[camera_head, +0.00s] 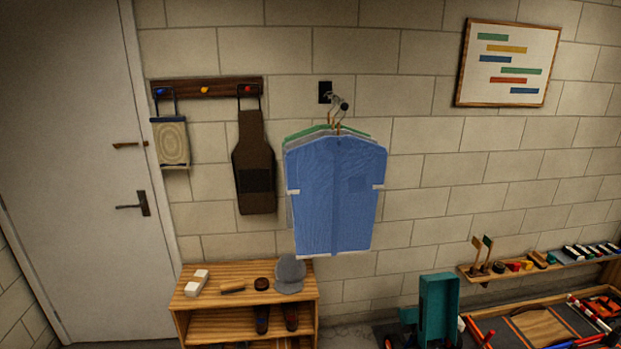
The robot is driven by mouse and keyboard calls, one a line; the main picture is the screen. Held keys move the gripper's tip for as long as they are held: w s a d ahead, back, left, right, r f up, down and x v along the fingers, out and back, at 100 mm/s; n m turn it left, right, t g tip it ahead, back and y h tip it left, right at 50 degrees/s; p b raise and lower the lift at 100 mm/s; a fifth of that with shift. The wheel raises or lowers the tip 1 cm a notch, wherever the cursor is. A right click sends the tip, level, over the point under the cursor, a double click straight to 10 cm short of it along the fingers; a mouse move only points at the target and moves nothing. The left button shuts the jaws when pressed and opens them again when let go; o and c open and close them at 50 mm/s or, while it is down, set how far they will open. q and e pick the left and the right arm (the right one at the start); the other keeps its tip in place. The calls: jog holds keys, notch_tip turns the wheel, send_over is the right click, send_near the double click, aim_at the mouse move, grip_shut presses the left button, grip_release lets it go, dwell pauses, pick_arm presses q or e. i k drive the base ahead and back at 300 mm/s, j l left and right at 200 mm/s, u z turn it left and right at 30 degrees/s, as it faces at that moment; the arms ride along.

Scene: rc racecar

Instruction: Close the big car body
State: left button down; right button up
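A teal boxy panel (438,308) stands upright at the bottom edge, right of centre. It looks like the raised body of the big car, but the lower part is cut off by the frame. Dark and red parts, perhaps a wheel (391,341), show low on its left. I cannot tell how the panel joins what is below it. Neither of my grippers is in view.
A wooden shelf (248,286) holding a grey cap (290,274) stands against the block wall. Blue garments (335,195) hang above. A white door (90,190) is at left. A wood-edged bench (535,325) with tools is at lower right, below a narrow ledge (540,265).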

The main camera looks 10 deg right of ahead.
aim_at(439, 293)
jog(key=i+z, duration=0.2)
jog(key=i, duration=0.2)
jog(key=i+j+z, duration=0.25)
jog(key=i, duration=0.15)
jog(key=i+z, duration=0.2)
jog(key=i, duration=0.2)
